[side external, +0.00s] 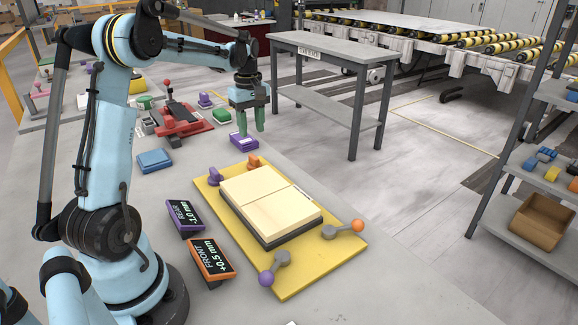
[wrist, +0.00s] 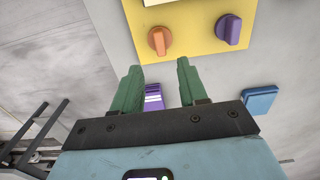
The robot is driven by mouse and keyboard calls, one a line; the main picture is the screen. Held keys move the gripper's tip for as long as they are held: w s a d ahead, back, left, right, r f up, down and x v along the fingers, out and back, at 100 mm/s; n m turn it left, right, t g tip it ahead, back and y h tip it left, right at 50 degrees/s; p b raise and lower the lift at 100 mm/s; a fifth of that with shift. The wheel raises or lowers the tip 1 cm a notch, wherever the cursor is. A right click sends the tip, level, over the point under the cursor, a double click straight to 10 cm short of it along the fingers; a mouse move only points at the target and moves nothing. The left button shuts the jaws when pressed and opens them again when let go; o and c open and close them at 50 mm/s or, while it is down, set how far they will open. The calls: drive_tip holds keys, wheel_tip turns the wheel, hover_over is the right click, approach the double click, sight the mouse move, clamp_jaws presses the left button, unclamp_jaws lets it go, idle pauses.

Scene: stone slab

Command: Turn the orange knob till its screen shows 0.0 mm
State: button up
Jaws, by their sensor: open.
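The orange knob (side external: 253,161) stands at the far edge of the yellow plate (side external: 290,281). In the wrist view the orange knob (wrist: 159,41) has a raised grip bar and lies just beyond my fingertips. My gripper (side external: 250,132) hangs with green fingers pointing down, open and empty, behind the knob and apart from it. In the wrist view my gripper (wrist: 158,64) shows a clear gap between its fingers. The orange-framed screen (side external: 212,258) is marked FRONT and reads +0.5 mm. The purple-framed screen (side external: 184,217) is marked REAR and appears to read -1.0 mm.
A purple knob (side external: 215,176) sits left of the orange one. A cream block (side external: 270,200) covers the plate's middle. Levers with an orange ball (side external: 358,226) and a purple ball (side external: 266,279) stand at its near side. A purple block (side external: 244,143) lies by my fingers; a blue block (side external: 154,161) lies left.

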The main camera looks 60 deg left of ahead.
sight(254, 156)
wheel_tip(254, 156, down, 8)
drive_tip(key=shift+f, duration=0.25)
clamp_jaws()
idle(0.3)
